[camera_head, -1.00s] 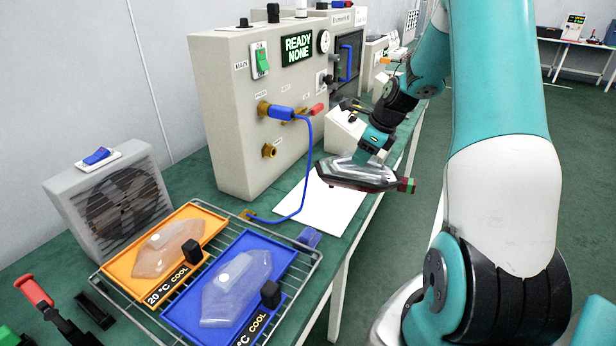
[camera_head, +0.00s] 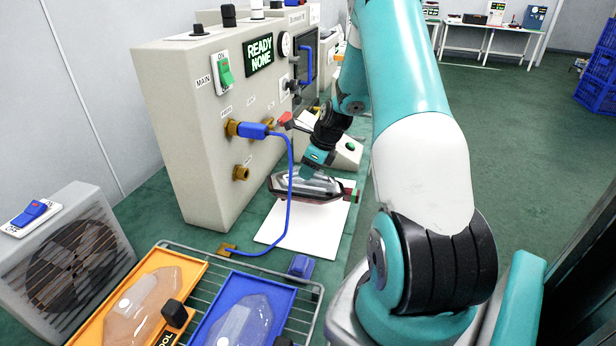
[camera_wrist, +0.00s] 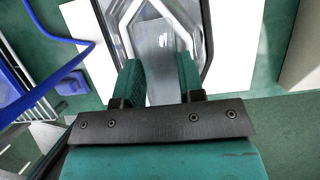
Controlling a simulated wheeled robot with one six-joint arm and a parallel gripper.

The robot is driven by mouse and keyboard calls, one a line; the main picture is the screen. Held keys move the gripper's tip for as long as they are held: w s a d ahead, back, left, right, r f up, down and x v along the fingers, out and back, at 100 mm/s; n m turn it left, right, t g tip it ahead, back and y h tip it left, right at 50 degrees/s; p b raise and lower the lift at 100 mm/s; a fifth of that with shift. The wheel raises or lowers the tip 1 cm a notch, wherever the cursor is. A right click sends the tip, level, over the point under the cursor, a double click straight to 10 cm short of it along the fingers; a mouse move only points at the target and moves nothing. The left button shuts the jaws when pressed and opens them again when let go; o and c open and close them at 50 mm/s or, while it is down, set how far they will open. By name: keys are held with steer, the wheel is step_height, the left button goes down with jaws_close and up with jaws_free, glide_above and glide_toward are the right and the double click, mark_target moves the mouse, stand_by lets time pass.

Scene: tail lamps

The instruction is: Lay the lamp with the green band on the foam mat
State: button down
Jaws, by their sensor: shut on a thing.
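My gripper (camera_head: 312,173) is shut on a clear and dark-red tail lamp (camera_head: 290,187) with a green mark at its right end. In the wrist view the two teal fingers (camera_wrist: 160,78) close on the grey middle of the lamp (camera_wrist: 205,20). The white foam mat (camera_head: 292,238) lies flat on the green bench, below the lamp. It also shows on both sides of the lamp in the wrist view (camera_wrist: 237,70). I cannot tell whether the lamp touches the mat.
A blue hose (camera_head: 289,200) loops from the beige test machine (camera_head: 185,120) in front of the lamp. An orange tray (camera_head: 190,270) and a blue tray (camera_head: 283,300), each with a clear lens, sit on a wire rack at the front. A fan box (camera_head: 115,245) stands left.

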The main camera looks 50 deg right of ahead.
steer(key=shift+f, duration=1.35)
steer(key=shift+f, duration=0.1)
steer(key=c, duration=0.7)
jaws_free()
steer(key=shift+c, duration=0.2)
